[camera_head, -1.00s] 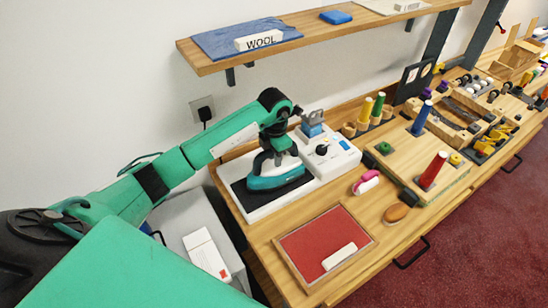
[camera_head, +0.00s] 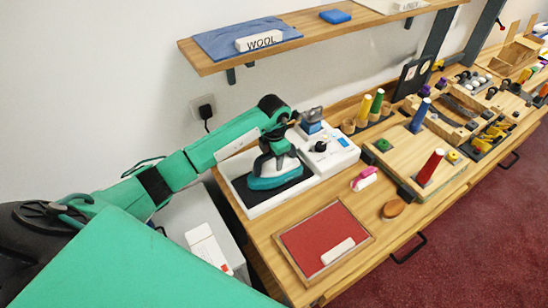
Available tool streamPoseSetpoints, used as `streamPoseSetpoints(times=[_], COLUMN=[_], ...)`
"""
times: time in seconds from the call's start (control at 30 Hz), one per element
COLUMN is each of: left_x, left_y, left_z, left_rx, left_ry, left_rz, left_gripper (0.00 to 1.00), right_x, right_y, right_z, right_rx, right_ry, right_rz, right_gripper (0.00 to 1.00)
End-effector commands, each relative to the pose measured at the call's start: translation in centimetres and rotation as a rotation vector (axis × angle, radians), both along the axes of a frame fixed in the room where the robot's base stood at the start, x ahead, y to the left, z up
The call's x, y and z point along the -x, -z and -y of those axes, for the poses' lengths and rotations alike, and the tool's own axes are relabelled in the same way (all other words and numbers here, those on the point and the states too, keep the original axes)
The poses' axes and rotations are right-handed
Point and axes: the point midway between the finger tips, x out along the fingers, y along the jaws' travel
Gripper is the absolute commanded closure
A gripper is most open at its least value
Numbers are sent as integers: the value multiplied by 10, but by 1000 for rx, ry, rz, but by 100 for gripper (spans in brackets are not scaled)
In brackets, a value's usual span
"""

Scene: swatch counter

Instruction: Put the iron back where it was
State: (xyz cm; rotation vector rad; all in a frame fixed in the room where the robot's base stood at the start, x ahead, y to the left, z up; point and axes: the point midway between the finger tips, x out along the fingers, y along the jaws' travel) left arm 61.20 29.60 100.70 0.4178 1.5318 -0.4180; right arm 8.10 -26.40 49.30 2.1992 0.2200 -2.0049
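The iron (camera_head: 272,178) has a teal body and sits at the dark pad of the white iron station (camera_head: 268,207), at the left end of the counter. My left gripper (camera_head: 276,154) is directly above the iron, at its handle. The fingers and handle overlap in dark tones, so I cannot tell whether the fingers are closed on it. The station's control box (camera_head: 335,150) with a dark knob stands right of the iron. My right gripper is not in view.
A red mat in a wooden frame (camera_head: 308,231) with a white label lies in front. A pink-and-white object (camera_head: 364,180) and a brown oval brush-like object (camera_head: 393,208) lie to its right. Thread cones stand farther right. A shelf (camera_head: 300,33) with a blue WOOL swatch hangs above.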

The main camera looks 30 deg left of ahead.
Motion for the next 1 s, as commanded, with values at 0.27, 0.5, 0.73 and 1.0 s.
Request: streamPoseSetpoints(times=[0.27,0.5,0.73,1.0], left_x=[-1,-1,-1,0], left_y=[-10,-51,-75,-78], left_z=[0,-1,0,0], left_rx=[0,-1,1,1], left_ry=[0,0,-1,-1], left_rz=[4,5,1,-1], left_gripper=[54,54,54,54], right_x=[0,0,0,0], right_y=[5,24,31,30], right_z=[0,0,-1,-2], right_rx=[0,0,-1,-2], right_ry=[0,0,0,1], right_rz=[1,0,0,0], right_gripper=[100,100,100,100])
